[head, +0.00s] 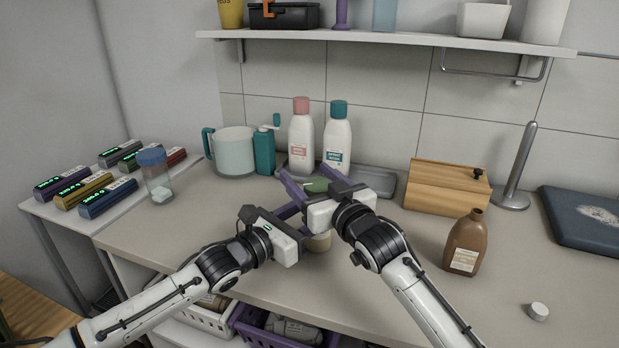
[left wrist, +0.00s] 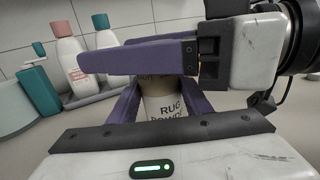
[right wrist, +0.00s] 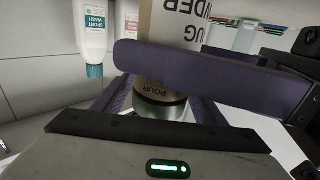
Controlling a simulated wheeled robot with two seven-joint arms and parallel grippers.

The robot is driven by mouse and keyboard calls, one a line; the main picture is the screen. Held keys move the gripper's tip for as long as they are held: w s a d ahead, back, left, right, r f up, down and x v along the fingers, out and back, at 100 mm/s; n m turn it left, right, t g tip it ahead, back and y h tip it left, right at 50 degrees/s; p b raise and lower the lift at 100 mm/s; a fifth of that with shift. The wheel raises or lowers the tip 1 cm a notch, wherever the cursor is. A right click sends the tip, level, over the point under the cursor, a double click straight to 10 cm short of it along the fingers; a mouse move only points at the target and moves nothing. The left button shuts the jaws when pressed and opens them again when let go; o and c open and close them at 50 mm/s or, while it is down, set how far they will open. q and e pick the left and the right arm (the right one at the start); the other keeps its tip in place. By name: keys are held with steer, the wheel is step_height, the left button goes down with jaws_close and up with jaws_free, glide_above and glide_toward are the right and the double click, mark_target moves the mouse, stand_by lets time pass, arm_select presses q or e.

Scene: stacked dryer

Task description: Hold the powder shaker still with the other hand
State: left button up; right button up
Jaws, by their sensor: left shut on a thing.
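The powder shaker (head: 318,243), a tan cylinder with a green top, stands upright on the counter, mostly hidden by my grippers in the head view. Its "RUG POWDER" label shows in the left wrist view (left wrist: 165,108). It appears upside down in the right wrist view (right wrist: 165,45), with "POUR" near the green top. My left gripper (head: 296,212) is shut on the shaker's body. My right gripper (head: 308,182) is higher, with its fingers on either side of the top and looking open. Each gripper crosses in front of the other's wrist camera.
Pink-capped (head: 301,135) and teal-capped (head: 337,140) bottles stand behind on a grey tray (head: 376,180). A wooden box (head: 446,188), a brown bottle (head: 466,243) and a white cap (head: 538,311) are at right. A pale jug (head: 235,152) and a jar (head: 157,178) are at left.

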steer(key=shift+s+d+f, duration=0.1)
steer(key=shift+s+d, duration=0.25)
steer(key=shift+s, duration=0.15)
steer(key=v, duration=1)
steer(key=shift+s, duration=0.4)
arm_select(q)
steer(key=o, duration=0.9)
steer(key=shift+o, duration=0.6)
steer(key=o, duration=1.1)
steer(key=shift+a, duration=0.1)
